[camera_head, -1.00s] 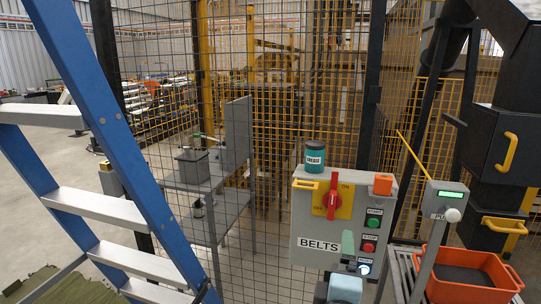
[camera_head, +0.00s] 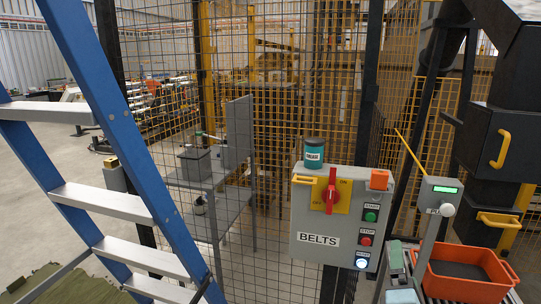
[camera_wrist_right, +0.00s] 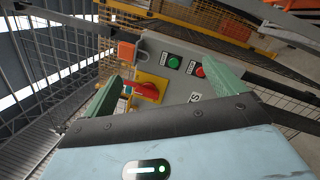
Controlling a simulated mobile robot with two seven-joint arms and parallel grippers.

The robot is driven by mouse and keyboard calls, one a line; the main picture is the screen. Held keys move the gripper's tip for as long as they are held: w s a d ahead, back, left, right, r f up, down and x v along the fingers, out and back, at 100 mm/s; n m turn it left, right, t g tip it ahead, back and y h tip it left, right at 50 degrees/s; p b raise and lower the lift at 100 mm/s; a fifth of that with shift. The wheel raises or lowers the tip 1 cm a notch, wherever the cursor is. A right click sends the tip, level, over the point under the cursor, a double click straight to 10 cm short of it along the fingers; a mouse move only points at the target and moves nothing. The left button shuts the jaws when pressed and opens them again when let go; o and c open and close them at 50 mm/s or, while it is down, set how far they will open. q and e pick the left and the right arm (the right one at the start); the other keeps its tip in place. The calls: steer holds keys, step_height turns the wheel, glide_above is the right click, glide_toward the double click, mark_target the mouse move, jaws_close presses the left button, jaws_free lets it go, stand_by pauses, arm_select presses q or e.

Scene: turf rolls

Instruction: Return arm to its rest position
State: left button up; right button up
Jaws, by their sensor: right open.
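My right gripper (camera_head: 396,250) is low at the right of the head view, beside the lower right edge of the grey BELTS control box (camera_head: 312,252) and apart from it. Only part of its green fingers and pale blue body shows there. In the right wrist view, the two green fingers of my right gripper (camera_wrist_right: 156,74) are spread with nothing between them. Beyond them the box's red rotary switch (camera_wrist_right: 147,91) and buttons show. In the head view the red switch (camera_head: 330,192) stands upright on its yellow plate. My left gripper is not in view.
A green START button (camera_head: 370,217), red STOP button (camera_head: 365,240) and lit white button (camera_head: 361,263) are on the box. A teal tin (camera_head: 314,154) stands on top. An orange crate (camera_head: 463,284) and grey post (camera_head: 433,230) are at right, a blue ladder (camera_head: 120,120) at left.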

steer(key=s+d+f+m+g+y, duration=0.2)
steer(key=s+f+g+y, duration=0.15)
steer(key=f, duration=0.85)
steer(key=s+d+f+m+g+y, duration=0.1)
steer(key=s+f+g+y, duration=0.3)
steer(key=f, duration=0.8)
steer(key=s+d+f+m+g+y, duration=0.1)
steer(key=s+d+f+m, duration=0.1)
steer(key=s+f+m, duration=0.6)
steer(key=s+d+f+m+g, duration=0.15)
steer(key=s+f, duration=0.25)
steer(key=s, duration=0.8)
steer(key=a+m, duration=0.5)
steer(key=a, duration=0.7)
steer(key=shift+w+a+f+t, duration=0.2)
steer(key=shift+w+f+t, duration=0.05)
steer(key=shift+w+t, duration=0.15)
